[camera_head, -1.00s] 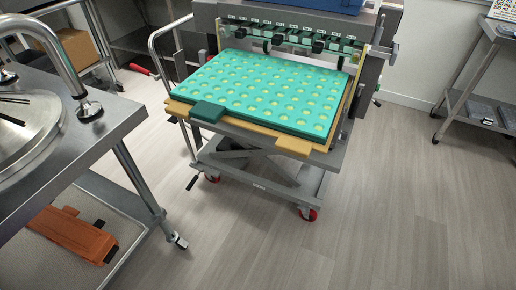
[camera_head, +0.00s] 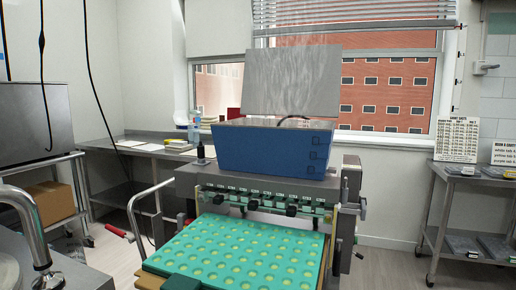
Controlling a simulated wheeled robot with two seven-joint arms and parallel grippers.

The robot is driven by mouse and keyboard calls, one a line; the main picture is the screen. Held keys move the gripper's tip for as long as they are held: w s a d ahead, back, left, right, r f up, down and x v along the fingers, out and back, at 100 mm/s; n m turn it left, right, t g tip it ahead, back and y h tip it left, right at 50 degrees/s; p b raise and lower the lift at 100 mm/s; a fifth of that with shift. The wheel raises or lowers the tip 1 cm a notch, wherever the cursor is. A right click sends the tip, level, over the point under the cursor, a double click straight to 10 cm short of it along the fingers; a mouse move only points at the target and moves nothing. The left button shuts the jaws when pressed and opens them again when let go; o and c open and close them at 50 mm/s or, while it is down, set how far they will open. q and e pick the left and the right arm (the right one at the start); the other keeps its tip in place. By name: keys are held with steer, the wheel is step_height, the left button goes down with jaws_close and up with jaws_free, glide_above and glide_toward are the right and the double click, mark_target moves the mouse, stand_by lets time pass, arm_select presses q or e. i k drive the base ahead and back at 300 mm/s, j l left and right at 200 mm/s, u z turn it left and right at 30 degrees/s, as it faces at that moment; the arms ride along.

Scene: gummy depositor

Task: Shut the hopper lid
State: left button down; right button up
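The hopper (camera_head: 268,150) is a blue box on top of the depositor in the middle of the view. Its lid (camera_head: 292,82) is a grey metal panel standing upright above the hopper's back edge, so it is open. The lid stands in front of the window. The hopper's inside is mostly hidden from this height. Neither of my grippers is in view.
A teal mold tray (camera_head: 250,245) sits on the depositor's cart below the nozzles. A steel table (camera_head: 150,146) with papers stands behind left, and a shelf (camera_head: 470,178) with signs stands right. A metal tap (camera_head: 28,225) is at the lower left. Floor right of the cart is clear.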

mark_target(329, 105)
steer(key=i+l+z, duration=1.2)
steer(key=i, duration=0.6)
steer(key=i+l+z, duration=0.1)
steer(key=i+l, duration=0.15)
steer(key=i, duration=0.4)
steer(key=i+u, duration=0.45)
steer(key=i+l+u, duration=0.1)
steer(key=i+u, duration=0.35)
steer(key=i+l+u, duration=0.25)
steer(key=u, duration=0.2)
steer(key=i+u, duration=0.2)
steer(key=u, duration=0.2)
steer(key=i+u, duration=0.15)
steer(key=u, duration=0.3)
steer(key=i+l+u, duration=0.15)
steer(key=u, duration=0.25)
steer(key=i+l+u, duration=0.15)
steer(key=u, duration=0.3)
steer(key=i+l+u, duration=0.1)
steer(key=l+u, duration=0.3)
steer(key=i+l+u, duration=0.1)
steer(key=u, duration=0.3)
